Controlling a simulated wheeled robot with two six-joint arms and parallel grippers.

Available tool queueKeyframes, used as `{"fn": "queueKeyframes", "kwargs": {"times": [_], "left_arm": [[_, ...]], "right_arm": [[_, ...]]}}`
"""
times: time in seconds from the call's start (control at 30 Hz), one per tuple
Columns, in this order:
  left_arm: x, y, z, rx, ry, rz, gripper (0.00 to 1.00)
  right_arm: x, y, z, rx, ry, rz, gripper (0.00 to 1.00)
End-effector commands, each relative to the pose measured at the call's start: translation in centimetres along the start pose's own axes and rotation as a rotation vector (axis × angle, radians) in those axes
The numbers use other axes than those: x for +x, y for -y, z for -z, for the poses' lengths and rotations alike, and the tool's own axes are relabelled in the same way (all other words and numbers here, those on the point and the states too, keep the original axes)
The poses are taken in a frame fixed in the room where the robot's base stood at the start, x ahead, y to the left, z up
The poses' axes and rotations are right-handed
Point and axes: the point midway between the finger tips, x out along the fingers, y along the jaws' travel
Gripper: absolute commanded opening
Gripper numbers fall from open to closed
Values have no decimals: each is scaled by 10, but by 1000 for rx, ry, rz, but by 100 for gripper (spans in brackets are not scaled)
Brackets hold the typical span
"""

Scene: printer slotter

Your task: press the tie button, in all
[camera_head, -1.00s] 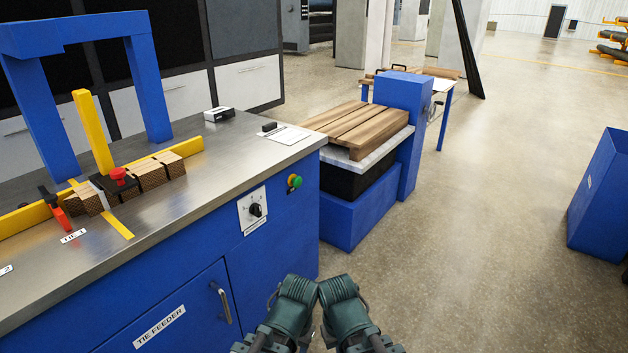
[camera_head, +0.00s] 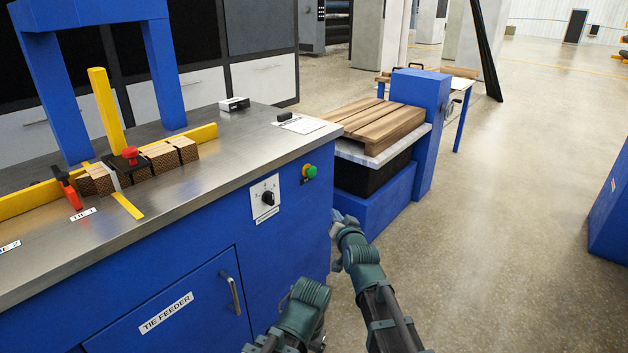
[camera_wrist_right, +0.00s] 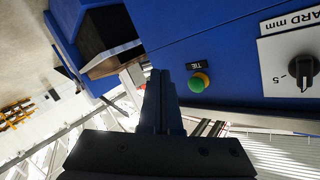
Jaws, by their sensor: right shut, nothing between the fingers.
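The tie button (camera_head: 311,171) is a green button with an orange-yellow part, on the blue front panel of the machine near its right corner. In the right wrist view the green button (camera_wrist_right: 196,84) sits beside a black label reading TIE. My right gripper (camera_head: 336,216) is in front of the panel, lower than the button and to its right, apart from it. In the wrist view its closed fingers (camera_wrist_right: 162,74) lie left of the button, with nothing between them. Of my left arm only a link shows at the bottom; its gripper is not in view.
A black rotary dial (camera_head: 267,198) on a white plate is left of the button. A door handle (camera_head: 231,293) juts out below. A red mushroom button (camera_head: 130,153) and wooden blocks (camera_head: 160,156) are on the steel top. A stand with wooden boards (camera_head: 374,124) is behind right.

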Motion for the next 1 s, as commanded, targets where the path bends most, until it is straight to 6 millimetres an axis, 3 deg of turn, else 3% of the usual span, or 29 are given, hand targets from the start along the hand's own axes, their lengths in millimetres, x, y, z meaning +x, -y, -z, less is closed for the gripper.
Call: {"fn": "queueKeyframes", "kwargs": {"times": [0.1, 0.3, 0.77, 1.0], "left_arm": [[8, -1, 0, -1, 0, 0, 80], [11, -1, 1, -1, 0, -1, 80], [10, -1, 1, -1, 0, -1, 80], [11, -1, 1, -1, 0, -1, 80]], "right_arm": [[12, 1, 38, 77, -172, 54, 0], [11, 1, 72, 139, -319, 103, 0], [11, 3, 76, 146, -338, 111, 0], [31, 18, 72, 147, -337, 113, 0]]}}
